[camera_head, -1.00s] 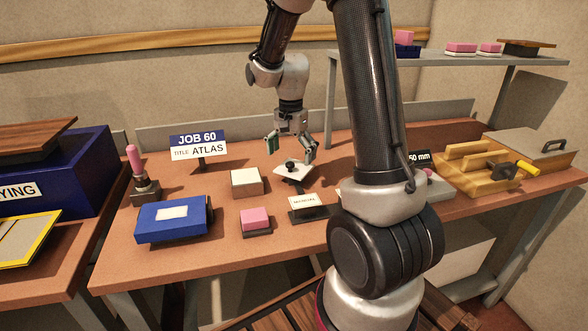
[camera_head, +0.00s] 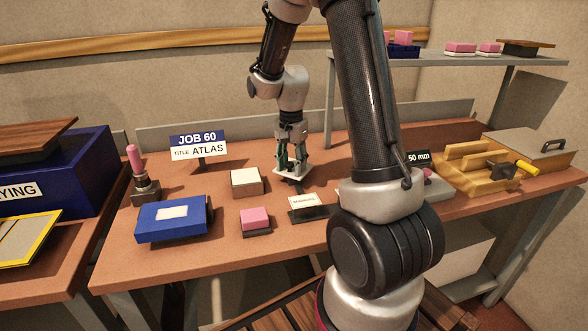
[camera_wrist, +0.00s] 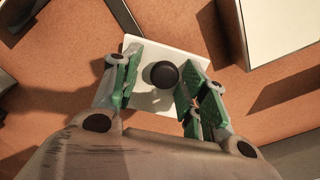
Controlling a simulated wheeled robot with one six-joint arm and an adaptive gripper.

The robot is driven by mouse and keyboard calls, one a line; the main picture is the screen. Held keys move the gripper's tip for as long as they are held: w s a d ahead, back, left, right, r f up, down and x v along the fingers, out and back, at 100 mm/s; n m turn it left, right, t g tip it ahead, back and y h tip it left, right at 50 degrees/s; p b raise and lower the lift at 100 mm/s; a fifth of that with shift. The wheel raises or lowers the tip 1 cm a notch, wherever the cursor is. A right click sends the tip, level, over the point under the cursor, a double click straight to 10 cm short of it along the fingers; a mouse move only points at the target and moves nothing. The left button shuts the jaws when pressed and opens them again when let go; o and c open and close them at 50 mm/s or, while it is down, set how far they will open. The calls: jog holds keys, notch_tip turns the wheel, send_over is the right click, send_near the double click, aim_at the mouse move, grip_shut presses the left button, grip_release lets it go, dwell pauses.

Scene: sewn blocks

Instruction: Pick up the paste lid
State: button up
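The paste lid is a white square plate (camera_head: 288,172) with a round black knob (camera_wrist: 164,75) at its middle. It lies in the middle of the bench, its near side over something dark. My gripper (camera_head: 291,163) points down over it. In the wrist view my gripper (camera_wrist: 160,84) has its two green-padded fingers on either side of the knob. A gap shows between the left pad and the knob; the right pad is very close to it, and I cannot tell whether they touch. My fingers hide the knob in the head view.
A white-topped block (camera_head: 247,182) stands left of the lid, with a pink block (camera_head: 256,219) and a blue box (camera_head: 172,219) nearer. A small sign (camera_head: 304,202) stands just in front. The JOB 60 sign (camera_head: 199,146) is behind left.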

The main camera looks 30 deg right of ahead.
jog(key=shift+s+a+f, duration=0.1)
jog(key=shift+s+f, duration=0.1)
jog(key=shift+f, duration=0.1)
jog(key=shift+c, duration=0.4)
